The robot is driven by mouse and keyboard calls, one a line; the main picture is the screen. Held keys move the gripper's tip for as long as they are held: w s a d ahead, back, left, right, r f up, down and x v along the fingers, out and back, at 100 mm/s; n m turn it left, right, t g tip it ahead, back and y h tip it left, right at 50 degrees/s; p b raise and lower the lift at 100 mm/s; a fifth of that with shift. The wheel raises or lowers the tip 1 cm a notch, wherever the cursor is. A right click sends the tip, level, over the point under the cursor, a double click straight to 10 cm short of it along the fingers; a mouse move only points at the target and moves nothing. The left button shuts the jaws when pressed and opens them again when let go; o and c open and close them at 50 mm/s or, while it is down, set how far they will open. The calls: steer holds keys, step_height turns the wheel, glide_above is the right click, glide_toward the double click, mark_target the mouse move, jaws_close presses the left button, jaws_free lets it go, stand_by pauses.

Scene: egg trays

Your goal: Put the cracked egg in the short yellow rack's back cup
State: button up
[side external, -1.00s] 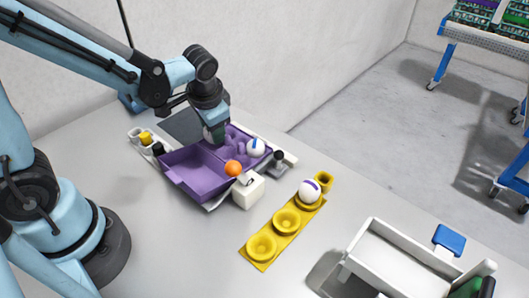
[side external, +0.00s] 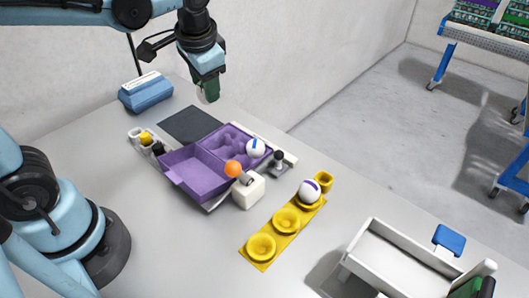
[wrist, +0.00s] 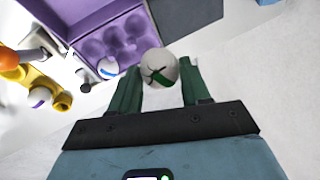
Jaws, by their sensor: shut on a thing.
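My gripper (wrist: 162,75) is shut on a white egg (wrist: 158,62) with a green band and dark crack-like lines. In the side view my gripper (side external: 209,92) is high above the far side of the table, and the egg (side external: 201,96) is mostly hidden by the fingers. The yellow rack (side external: 271,238) lies at the front middle. Its two nearer cups are empty. A white egg with a purple band (side external: 309,190) sits in its far cup. The rack also shows at the left of the wrist view (wrist: 40,82).
An open purple carton (side external: 196,177) holds a blue-banded egg (side external: 255,148). A white box (side external: 248,192) with an orange ball (side external: 233,168) stands beside it. A small yellow cup (side external: 325,181) is beyond the rack. A white tray (side external: 395,250) stands at front right.

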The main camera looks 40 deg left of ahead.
steer(key=s+d+m+h, duration=0.2)
steer(key=s+d+m, duration=0.2)
steer(key=d+m, duration=0.3)
steer(key=s+d+r+m+h, duration=0.15)
steer(key=s+d+m, duration=0.3)
steer(key=d, duration=0.55)
steer(key=s+d+f+m+h, duration=0.1)
steer(key=s+d+m+h, duration=0.1)
steer(key=s+d+m, duration=0.4)
steer(key=shift+t, duration=0.3)
steer(key=shift+s+a+x, duration=0.1)
steer(key=shift+s+x, duration=0.05)
steer(key=shift+x, duration=2.05)
steer(key=shift+s+a+x, duration=0.1)
steer(key=shift+a+x, duration=0.05)
steer(key=shift+x, duration=2.05)
steer(key=shift+s+a+x, duration=0.1)
steer(key=shift+s+x, duration=0.05)
steer(key=shift+x, duration=2)
steer(key=shift+f, duration=0.8)
steer(key=o, duration=0.7)
steer(key=shift+o, duration=0.2)
steer(key=shift+m, duration=0.25)
steer(key=shift+r, duration=0.15)
